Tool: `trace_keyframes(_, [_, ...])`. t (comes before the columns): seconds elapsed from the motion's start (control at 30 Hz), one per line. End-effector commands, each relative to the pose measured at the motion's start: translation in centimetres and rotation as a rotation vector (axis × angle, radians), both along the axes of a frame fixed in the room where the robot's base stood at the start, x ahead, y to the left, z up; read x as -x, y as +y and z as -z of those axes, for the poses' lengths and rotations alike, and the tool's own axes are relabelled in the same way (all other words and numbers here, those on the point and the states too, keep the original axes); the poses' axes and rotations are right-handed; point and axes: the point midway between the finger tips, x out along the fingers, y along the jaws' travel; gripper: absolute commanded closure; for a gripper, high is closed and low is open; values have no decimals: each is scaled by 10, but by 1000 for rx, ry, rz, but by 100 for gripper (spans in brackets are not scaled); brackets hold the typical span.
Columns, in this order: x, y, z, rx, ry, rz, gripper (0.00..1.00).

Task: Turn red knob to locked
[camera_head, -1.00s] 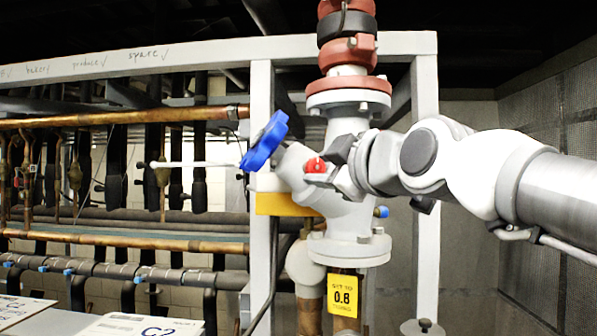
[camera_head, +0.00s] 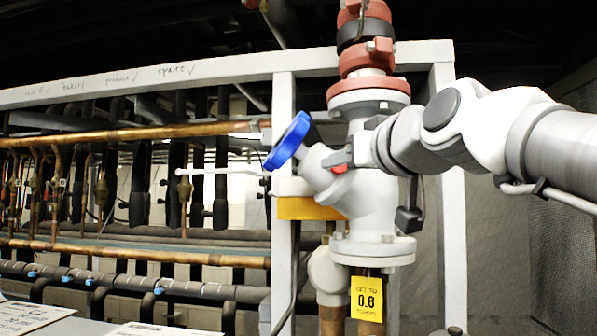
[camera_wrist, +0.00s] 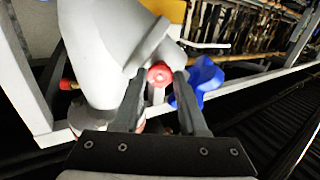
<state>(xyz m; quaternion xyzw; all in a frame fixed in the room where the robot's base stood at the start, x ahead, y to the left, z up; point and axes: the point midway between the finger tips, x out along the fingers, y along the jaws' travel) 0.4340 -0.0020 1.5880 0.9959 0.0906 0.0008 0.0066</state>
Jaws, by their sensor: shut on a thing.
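The small red knob (camera_head: 340,169) sits on the side of the grey valve body (camera_head: 372,205), partly covered by my gripper (camera_head: 343,158) in the head view. In the wrist view the knob's round red end (camera_wrist: 159,75) shows between the two dark fingers of my gripper (camera_wrist: 159,84). The fingers stand on either side of the knob and are shut on it. The head view hides most of the grip. I cannot read any locked mark or the knob's angle.
A blue handwheel (camera_head: 288,141) stands close to the left of the knob. White frame posts (camera_head: 283,225) and copper pipes (camera_head: 130,133) are to the left.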

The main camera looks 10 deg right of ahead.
Motion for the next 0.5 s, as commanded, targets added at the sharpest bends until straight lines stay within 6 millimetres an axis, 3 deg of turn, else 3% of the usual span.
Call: trace_keyframes(0.5, [0, 0, 1, -433, 82, 1, 100])
